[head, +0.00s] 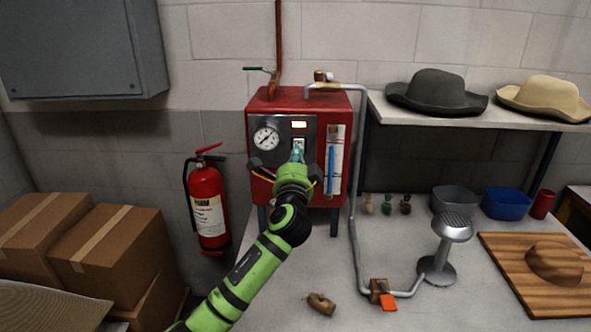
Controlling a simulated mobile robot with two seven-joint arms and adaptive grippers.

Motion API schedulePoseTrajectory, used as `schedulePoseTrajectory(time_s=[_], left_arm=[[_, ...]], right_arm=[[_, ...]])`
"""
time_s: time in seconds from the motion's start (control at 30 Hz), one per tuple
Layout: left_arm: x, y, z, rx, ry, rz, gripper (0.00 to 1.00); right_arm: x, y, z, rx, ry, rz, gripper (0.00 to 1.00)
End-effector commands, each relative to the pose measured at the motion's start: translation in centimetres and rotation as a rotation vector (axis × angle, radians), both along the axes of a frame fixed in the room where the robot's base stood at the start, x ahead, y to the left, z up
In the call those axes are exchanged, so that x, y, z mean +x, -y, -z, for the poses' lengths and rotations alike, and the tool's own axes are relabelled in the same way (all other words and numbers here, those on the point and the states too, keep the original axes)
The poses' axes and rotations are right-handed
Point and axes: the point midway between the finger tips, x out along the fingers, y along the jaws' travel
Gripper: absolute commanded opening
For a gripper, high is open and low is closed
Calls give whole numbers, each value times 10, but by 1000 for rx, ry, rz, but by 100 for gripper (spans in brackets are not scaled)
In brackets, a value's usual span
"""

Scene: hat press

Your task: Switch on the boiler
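The boiler (262,198) is a red box against the wall, left of centre. Its grey front panel (284,128) carries a round gauge (265,139) and a lit indicator window (299,125). A small white-framed switch (299,142) sits below the window. My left gripper (297,153) is at the panel just below the switch, and its tip overlaps the switch's lower part. I cannot tell whether they touch. My green wrist hides the panel's lower part, and the finger opening is unclear. My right gripper is not in view.
A sight tube with a blue column (331,168) is right of the panel. A grey pipe (352,200) runs down to the table. A fire extinguisher (208,203) and cardboard boxes (115,250) stand left. A steamer stand (437,268) and hat board (506,272) are right.

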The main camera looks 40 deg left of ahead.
Motion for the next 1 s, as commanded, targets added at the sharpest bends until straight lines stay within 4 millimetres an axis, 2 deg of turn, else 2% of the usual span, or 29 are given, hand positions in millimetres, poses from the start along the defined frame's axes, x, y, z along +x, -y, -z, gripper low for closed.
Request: schedulePoseTrajectory(time_s=[0.13, 0.3, 0.4, 0.53, 0.73, 1.0], left_arm=[[-24, 14, 0, -1, -2, 0, 0], [-43, 26, -5, -1, -1, -1, 0], [-50, 30, -6, 0, -1, -1, 0], [-53, 31, -7, -1, -3, -2, 0], [-54, 32, -7, -1, -3, -2, 0], [-53, 31, -7, -1, -3, -2, 0]], right_arm=[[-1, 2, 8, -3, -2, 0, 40], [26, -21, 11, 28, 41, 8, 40], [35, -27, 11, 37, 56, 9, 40], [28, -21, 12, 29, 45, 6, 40], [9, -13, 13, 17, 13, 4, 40], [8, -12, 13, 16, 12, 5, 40]])
